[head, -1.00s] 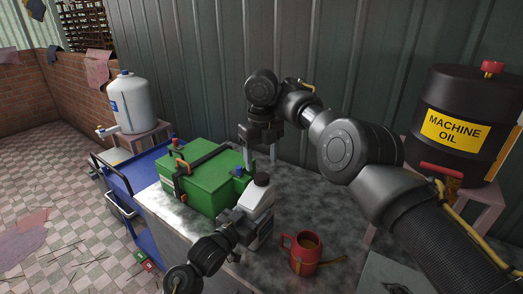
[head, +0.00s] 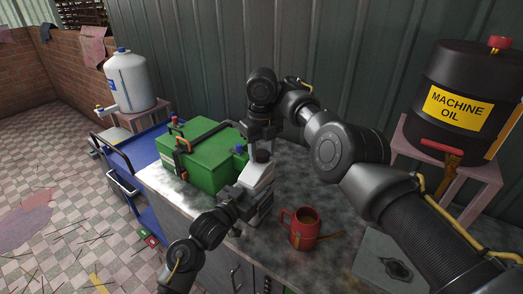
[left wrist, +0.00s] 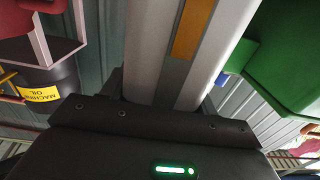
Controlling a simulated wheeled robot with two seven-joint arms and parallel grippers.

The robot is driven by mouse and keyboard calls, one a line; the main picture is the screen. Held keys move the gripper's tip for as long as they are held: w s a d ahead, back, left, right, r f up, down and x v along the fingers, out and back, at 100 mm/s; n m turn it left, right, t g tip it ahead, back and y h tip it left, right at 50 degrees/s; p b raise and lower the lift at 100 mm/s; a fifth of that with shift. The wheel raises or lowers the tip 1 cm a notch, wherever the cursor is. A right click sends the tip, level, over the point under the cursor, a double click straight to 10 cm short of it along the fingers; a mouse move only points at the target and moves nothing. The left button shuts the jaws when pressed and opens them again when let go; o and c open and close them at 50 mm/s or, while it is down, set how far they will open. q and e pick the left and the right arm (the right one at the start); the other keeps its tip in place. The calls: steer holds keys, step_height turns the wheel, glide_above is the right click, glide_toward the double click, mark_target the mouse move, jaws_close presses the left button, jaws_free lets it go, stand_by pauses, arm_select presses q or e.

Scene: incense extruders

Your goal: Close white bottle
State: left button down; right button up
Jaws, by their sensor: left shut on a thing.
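The white bottle (head: 258,180) stands upright near the front of the metal table, beside the green box. A dark cap (head: 262,156) shows at its top. My left gripper (head: 240,203) is shut on the bottle's body, low and from the left. In the left wrist view the bottle (left wrist: 150,50) fills the middle, with an orange stripe. My right gripper (head: 262,143) points down right over the bottle, its fingers around or just beside the cap. I cannot tell whether they touch it, or how far apart they are.
The green box (head: 212,160) stands close on the left of the bottle. A black machine oil drum (head: 465,105) is on a stand at right. A blue cart (head: 135,165) is at left.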

steer(key=shift+a, duration=0.1)
steer(key=c, duration=0.4)
steer(key=shift+c, duration=0.2)
